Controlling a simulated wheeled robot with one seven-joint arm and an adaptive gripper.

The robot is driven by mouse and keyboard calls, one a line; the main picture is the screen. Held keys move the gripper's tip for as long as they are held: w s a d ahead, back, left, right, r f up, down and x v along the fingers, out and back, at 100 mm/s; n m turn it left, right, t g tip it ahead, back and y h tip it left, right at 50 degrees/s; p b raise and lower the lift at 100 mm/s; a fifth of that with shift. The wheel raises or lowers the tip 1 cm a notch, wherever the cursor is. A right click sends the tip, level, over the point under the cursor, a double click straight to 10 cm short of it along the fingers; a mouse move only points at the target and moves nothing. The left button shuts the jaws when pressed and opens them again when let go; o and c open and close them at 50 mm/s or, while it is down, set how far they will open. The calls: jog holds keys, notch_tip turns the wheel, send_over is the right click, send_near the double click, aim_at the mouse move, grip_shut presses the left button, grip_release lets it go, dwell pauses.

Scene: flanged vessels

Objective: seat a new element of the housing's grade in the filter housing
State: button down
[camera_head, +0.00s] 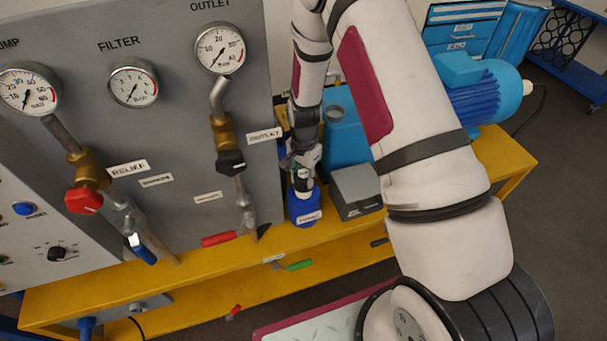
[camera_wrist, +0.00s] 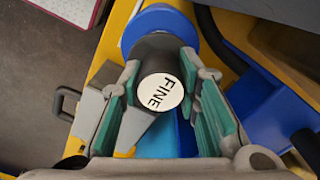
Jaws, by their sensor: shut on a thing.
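My gripper (camera_wrist: 160,72) is shut on a dark filter element (camera_wrist: 157,48) whose round white end label (camera_wrist: 160,93) reads FINE. Its fingers press on the element from both sides in the wrist view. The far end of the element meets a round blue body (camera_wrist: 196,20), which looks like the filter housing. I cannot tell how deep the element sits in it. In the head view my gripper (camera_head: 304,160) is directly above the blue housing (camera_head: 304,208), which stands on the yellow bench and has a small white label, too small to read.
A grey box (camera_head: 357,190) stands close to the right of the housing. The gauge panel (camera_head: 180,110) with valves and handles rises to the left. The yellow bench (camera_head: 200,281) has a free strip in front. A blue motor (camera_head: 480,90) is at the back right.

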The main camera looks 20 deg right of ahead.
aim_at(304, 185)
jog(key=shift+f, duration=0.95)
jog(key=shift+f+b, duration=0.35)
jog(key=shift+f, duration=0.75)
jog(key=c, duration=1.1)
grip_release()
notch_tip(304, 185, up, 12)
jog(key=shift+r, duration=0.1)
